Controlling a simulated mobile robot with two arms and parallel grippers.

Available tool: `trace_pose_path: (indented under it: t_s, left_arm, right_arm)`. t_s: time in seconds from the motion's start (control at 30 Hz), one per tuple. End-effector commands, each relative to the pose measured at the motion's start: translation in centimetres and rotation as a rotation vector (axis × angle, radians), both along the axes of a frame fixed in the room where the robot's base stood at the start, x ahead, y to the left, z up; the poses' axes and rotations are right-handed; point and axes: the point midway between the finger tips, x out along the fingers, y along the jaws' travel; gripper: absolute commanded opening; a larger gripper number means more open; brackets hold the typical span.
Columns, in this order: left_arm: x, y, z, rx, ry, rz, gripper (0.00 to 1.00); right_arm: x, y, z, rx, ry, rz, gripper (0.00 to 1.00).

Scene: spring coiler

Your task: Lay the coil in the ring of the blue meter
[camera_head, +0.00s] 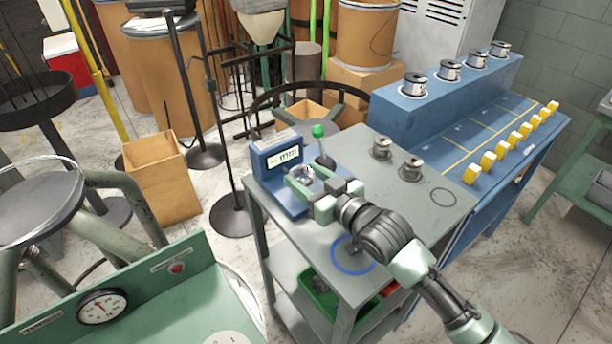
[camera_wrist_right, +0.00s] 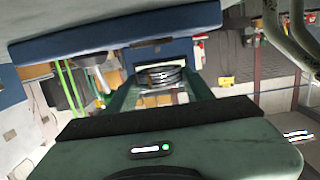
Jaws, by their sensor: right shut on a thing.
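The blue meter (camera_head: 267,161) stands at the near left corner of the grey table, its lit display facing the front. My right gripper (camera_head: 303,177) is over the meter's blue base, shut on a small silvery wire coil (camera_head: 304,172). In the right wrist view the coil (camera_wrist_right: 160,76) sits between the two green fingers, with the blue meter body (camera_wrist_right: 115,38) close by. The meter's ring cannot be made out; the gripper and coil cover that part of the base. I cannot tell whether the coil touches the base. My left gripper is not in view.
A green-knobbed lever (camera_head: 318,131) stands just behind the gripper. A blue bench (camera_head: 440,92) with spools and yellow blocks adjoins. A black stand pole (camera_head: 219,120) rises at left.

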Motion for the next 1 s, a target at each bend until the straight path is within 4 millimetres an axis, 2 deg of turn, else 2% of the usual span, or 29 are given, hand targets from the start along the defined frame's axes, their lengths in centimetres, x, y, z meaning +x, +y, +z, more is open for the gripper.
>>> trace_pose_path:
  t_s: [0.37,0.4,0.47,0.83,1.0]
  left_arm:
    - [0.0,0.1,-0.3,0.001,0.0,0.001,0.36]
    - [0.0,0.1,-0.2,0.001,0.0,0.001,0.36]
    - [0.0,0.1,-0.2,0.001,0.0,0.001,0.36]
    - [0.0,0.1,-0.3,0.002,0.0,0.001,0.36]
    - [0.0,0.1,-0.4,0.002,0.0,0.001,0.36]
  right_arm:
    - [0.0,0.0,-0.6,0.001,-0.001,0.0,0.02]
    - [0.0,0.0,-0.5,0.001,-0.002,0.0,0.63]
    - [0.0,0.0,-0.5,0.001,-0.001,0.0,0.77]
    - [-0.3,-0.2,-0.6,-0.001,0.002,0.0,0.77]
    - [-2.2,-1.6,-0.3,-0.003,0.001,0.0,0.77]
